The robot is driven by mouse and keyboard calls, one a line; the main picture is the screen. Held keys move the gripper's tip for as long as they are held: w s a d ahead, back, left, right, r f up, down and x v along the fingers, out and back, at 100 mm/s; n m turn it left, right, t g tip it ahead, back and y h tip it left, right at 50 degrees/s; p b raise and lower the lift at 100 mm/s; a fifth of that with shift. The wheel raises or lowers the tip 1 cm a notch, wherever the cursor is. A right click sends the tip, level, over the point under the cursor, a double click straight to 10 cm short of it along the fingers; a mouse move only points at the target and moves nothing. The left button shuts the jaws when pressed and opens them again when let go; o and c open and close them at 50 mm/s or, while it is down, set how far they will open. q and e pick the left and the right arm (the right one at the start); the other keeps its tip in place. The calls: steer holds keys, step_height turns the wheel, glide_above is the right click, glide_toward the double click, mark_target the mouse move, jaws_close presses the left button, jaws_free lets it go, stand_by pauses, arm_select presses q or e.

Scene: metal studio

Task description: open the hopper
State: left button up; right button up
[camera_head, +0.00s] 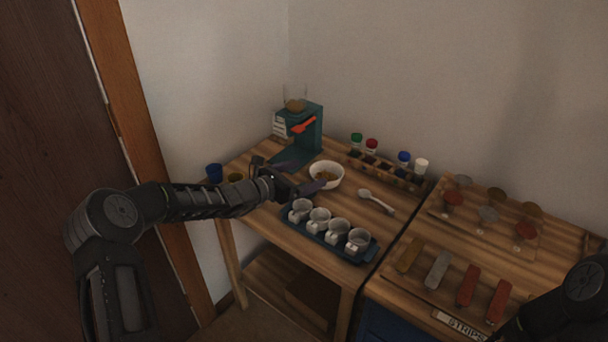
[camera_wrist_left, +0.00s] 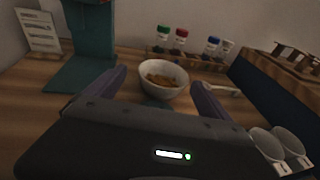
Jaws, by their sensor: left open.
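A dark green dispenser (camera_head: 310,135) stands at the back left of the table, with a clear hopper (camera_head: 295,100) on top holding something brown. A red lever (camera_head: 304,125) sticks out on its front. In the left wrist view the dispenser's lower part (camera_wrist_left: 92,35) shows at the upper left; the hopper is outside that view. My left gripper (camera_head: 301,177) is open and empty, in front of the dispenser and beside a white bowl (camera_head: 336,170) with brown contents. The bowl also shows between my fingers in the left wrist view (camera_wrist_left: 161,91). My right gripper is out of view.
A tray (camera_head: 320,236) of several white cups lies at the front. A spoon (camera_head: 377,201) lies right of the bowl. A rack (camera_head: 378,172) of jars with coloured lids stands along the wall. Blue cup (camera_head: 214,173) at left. Coloured strips (camera_head: 437,269) lie on the right table.

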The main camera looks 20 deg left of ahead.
arm_select(q)
steer(key=shift+r, duration=0.1)
steer(key=shift+r+p, duration=0.2)
steer(key=shift+p, duration=0.1)
steer(key=shift+r+p, duration=0.45)
steer(key=b+v, duration=0.1)
steer(key=v, duration=1.1)
steer(key=shift+f, duration=0.25)
steer(key=shift+a, duration=0.1)
